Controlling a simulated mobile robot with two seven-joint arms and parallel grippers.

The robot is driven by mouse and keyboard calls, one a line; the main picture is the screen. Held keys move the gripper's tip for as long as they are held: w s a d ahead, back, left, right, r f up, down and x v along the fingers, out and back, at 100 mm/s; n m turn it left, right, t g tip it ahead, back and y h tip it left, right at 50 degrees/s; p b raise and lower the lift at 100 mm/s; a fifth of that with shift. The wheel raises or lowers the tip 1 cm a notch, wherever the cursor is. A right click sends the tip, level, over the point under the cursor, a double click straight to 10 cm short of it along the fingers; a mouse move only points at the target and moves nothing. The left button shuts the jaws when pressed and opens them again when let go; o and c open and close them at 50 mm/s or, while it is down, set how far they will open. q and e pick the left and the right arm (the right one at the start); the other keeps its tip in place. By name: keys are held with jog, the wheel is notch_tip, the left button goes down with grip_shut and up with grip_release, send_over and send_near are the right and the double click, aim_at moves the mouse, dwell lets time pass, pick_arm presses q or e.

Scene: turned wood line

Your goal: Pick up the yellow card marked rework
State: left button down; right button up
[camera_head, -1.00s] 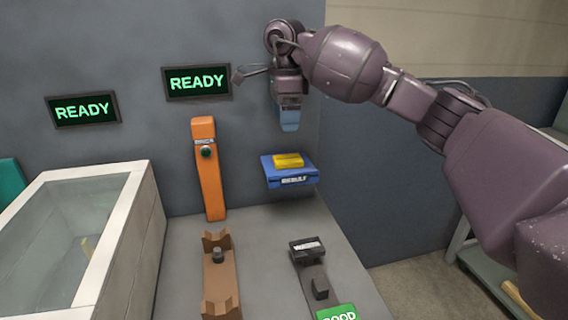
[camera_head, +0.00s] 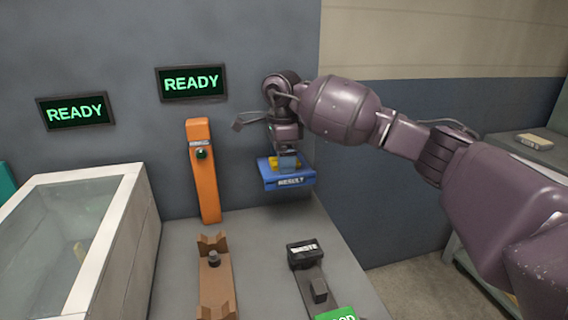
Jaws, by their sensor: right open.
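The yellow card (camera_head: 273,163) lies on the blue holder (camera_head: 290,182) marked RESULT, which is on the wall above the grey bench. My right gripper (camera_head: 288,163) is open, pointing down at the card, and its blue-grey finger hides part of it. I cannot tell whether the finger touches the card. No writing on the card can be read. My left gripper is out of view.
A green GOOD card (camera_head: 337,314) is at the bench's front. A black device (camera_head: 305,254) and a brown cradle (camera_head: 216,280) stand on the bench. An orange post (camera_head: 204,175) with a green button stands left of the holder. A glass-topped white box (camera_head: 135,190) is at left.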

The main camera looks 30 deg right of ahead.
jog(key=shift+r, duration=0.1)
jog(key=c, duration=1)
jog(key=shift+r, duration=0.1)
